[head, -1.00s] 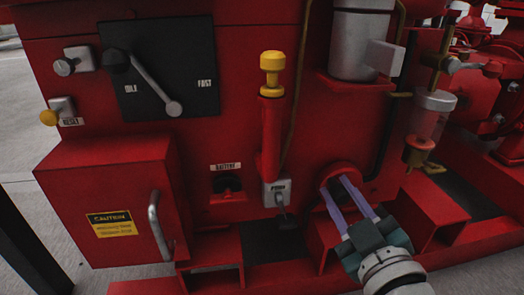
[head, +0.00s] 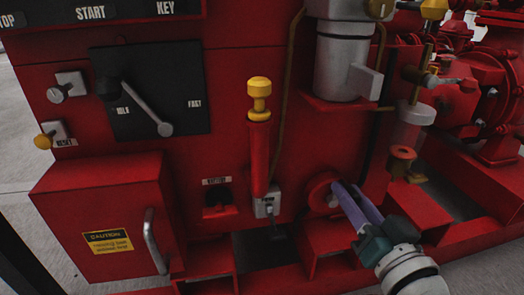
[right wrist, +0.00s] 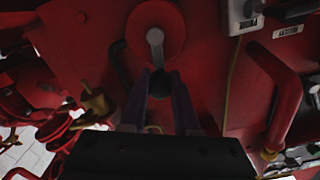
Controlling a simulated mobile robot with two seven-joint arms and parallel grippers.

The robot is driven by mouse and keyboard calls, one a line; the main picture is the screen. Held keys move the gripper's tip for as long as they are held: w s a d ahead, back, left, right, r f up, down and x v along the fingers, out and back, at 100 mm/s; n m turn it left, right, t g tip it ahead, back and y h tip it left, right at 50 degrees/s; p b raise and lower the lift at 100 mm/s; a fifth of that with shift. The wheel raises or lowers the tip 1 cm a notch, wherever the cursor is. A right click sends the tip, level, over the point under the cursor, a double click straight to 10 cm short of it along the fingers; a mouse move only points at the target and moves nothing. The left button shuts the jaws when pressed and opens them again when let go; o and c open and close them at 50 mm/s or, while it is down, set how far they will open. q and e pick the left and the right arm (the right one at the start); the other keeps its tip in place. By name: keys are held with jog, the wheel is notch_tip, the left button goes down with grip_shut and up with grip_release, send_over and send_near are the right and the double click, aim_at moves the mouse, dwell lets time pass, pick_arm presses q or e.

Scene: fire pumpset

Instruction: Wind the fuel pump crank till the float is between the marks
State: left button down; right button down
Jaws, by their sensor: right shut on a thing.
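The fuel pump crank shows in the right wrist view as a grey arm (right wrist: 155,42) on a red round hub, with a dark knob (right wrist: 160,86) at its lower end. My right gripper (right wrist: 160,79) is shut on this knob between its two purple fingers. In the head view the right gripper (head: 343,190) is just right of the red hub (head: 320,192), low on the red panel. A cloudy clear cylinder (head: 415,116) stands at the right. I cannot make out a float or marks in it. My left gripper is not in view.
A yellow-topped red plunger (head: 259,110) stands left of the hub. A red box with a handle (head: 105,220), a lever plate (head: 148,90) and a grey canister (head: 340,62) fill the rest of the panel. Red base rails run below.

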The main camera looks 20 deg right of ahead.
jog(key=shift+s+d+f+m+b, duration=0.15)
jog(key=shift+d+f+m+b, duration=0.6)
jog(key=shift+m, duration=1.6)
jog(key=shift+s+d+f+m+b, duration=0.15)
jog(key=shift+d+f+m+b, duration=0.6)
jog(key=shift+m, duration=1.65)
jog(key=shift+s+d+f+m+b, duration=0.15)
jog(key=shift+d+f+m+b, duration=0.55)
jog(key=shift+m, duration=1.65)
jog(key=shift+a+r, duration=0.2)
jog(key=shift+a, duration=0.2)
jog(key=c, duration=0.7)
grip_release()
jog(key=shift+o, duration=0.2)
jog(key=p+v, duration=0.3)
jog(key=v, duration=0.7)
